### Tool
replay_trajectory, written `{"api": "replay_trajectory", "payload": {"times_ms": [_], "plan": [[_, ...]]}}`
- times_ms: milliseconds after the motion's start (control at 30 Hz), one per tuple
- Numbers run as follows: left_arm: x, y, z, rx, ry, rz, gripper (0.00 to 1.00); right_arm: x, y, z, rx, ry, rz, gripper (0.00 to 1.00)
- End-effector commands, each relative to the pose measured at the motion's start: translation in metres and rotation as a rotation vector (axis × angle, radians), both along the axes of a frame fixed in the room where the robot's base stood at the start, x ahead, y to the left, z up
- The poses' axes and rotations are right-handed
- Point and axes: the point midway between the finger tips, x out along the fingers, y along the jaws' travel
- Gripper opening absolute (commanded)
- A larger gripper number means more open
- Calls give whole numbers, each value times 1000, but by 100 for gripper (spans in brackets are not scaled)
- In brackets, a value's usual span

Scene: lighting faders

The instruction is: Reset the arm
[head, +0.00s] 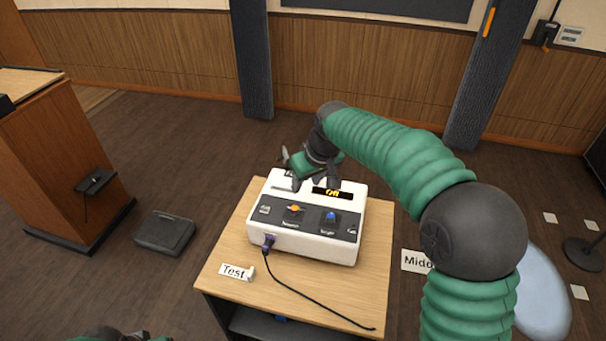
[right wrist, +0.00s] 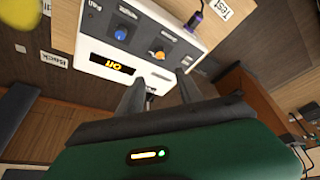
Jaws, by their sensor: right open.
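A white control box (head: 330,250) stands on a small wooden table. My right gripper (head: 315,183) is above the back part of the box, fingers pointing down. Only a sliver of my left arm shows at the bottom left.
A purple plug (head: 268,242) with a dark cable runs from the box front across the table (head: 375,270). A "Test" label (head: 235,272) lies at the table's front left. A wooden lectern (head: 60,160) and a dark floor box (head: 165,233) are at left.

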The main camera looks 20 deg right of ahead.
Motion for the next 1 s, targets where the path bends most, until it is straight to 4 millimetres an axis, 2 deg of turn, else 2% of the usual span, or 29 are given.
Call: {"api": "replay_trajectory", "payload": {"times_ms": [167,267,367,500,600,700,800,1000], "plan": [[0,0,0,0,0,0,36,-2,1,-2,-1,2,0,43],[0,0,0,0,0,0,36,-20,5,-17,-9,22,-9,43],[0,0,0,0,0,0,36,-64,12,-48,-23,59,-37,43],[0,0,0,0,0,0,36,-151,13,-98,-30,108,-106,43],[0,0,0,0,0,0,36,-206,13,-125,-26,136,-149,43],[0,0,0,0,0,0,36,-241,12,-141,-19,153,-179,43],[0,0,0,0,0,0,36,-254,12,-147,-15,160,-192,43],[0,0,0,0,0,0,36,-255,11,-148,-15,162,-192,43]]}}
